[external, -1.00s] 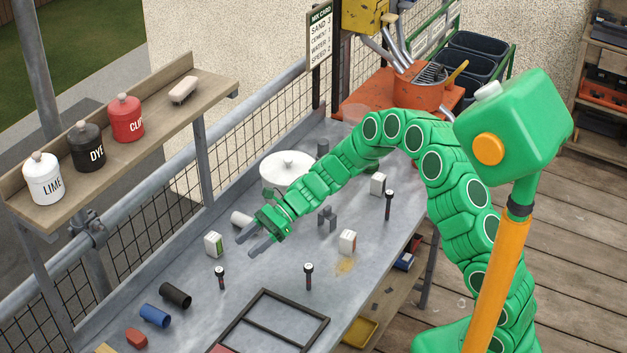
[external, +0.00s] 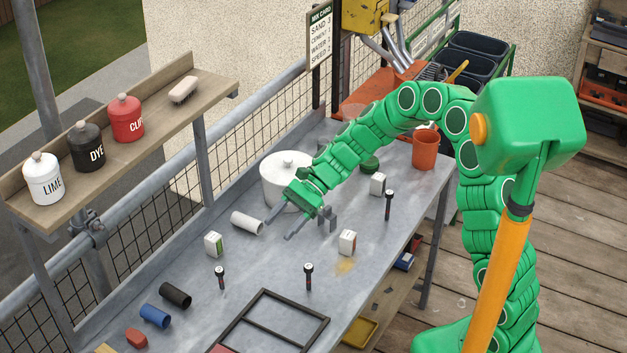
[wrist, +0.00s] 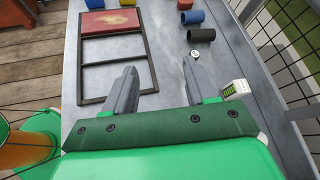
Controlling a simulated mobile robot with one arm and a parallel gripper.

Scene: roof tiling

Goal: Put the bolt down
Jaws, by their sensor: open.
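Several dark bolts stand upright on the grey bench, apart from one another. In the external view one bolt (external: 220,277) is at the front left, another bolt (external: 308,275) is near the frame, and a third bolt (external: 388,203) is toward the right edge. My gripper (external: 280,229) is open and empty above the bench, behind the two nearer bolts and beside the white tube. In the wrist view my gripper (wrist: 161,65) shows spread fingers with nothing between them. The round top of one bolt (wrist: 194,53) shows close to the right finger there.
A dark frame (external: 262,291) lies at the front of the bench. A black tube (external: 175,295) lies front left. Bare bench lies between them.

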